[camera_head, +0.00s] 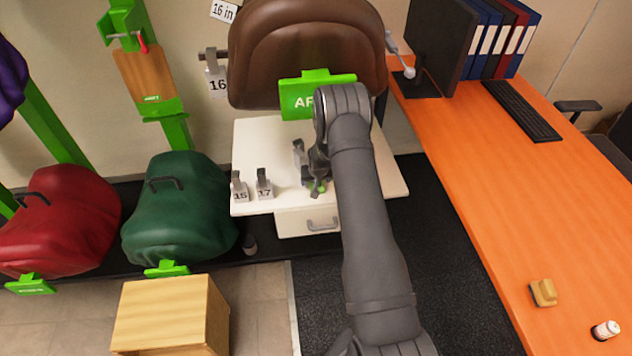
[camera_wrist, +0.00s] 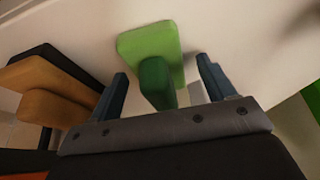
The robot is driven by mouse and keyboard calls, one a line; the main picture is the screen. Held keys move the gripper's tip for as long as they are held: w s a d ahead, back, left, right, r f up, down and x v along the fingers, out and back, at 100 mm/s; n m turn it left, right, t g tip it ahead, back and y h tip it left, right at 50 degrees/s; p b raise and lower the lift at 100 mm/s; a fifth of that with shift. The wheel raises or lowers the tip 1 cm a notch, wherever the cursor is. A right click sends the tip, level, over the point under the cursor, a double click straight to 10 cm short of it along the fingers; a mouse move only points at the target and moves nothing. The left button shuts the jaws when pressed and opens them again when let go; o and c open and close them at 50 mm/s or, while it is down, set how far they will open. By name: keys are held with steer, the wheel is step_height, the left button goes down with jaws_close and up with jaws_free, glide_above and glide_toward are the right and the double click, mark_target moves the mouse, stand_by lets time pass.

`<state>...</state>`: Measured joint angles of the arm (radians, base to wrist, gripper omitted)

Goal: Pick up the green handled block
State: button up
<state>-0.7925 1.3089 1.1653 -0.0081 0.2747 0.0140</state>
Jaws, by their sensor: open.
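The green handled block stands out in the wrist view as a bright green slab (camera_wrist: 150,40) with a darker green handle (camera_wrist: 156,82). The handle lies between the two fingers of my gripper (camera_wrist: 162,68), with a gap showing on each side. The fingers are open and hold nothing. In the head view my gripper (camera_head: 317,184) is low over the white table, and only a small bit of green (camera_head: 322,188) shows beside it. My arm and gripper hide most of the block there.
An orange-brown block (camera_wrist: 50,85) with a black part is close left of the fingers in the wrist view. Grey blocks marked 15 (camera_head: 240,192) and 17 (camera_head: 264,188) stand left on the white table (camera_head: 255,145).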

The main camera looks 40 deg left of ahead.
steer(key=shift+c, duration=0.3)
steer(key=c, duration=1)
steer(key=shift+r, duration=0.15)
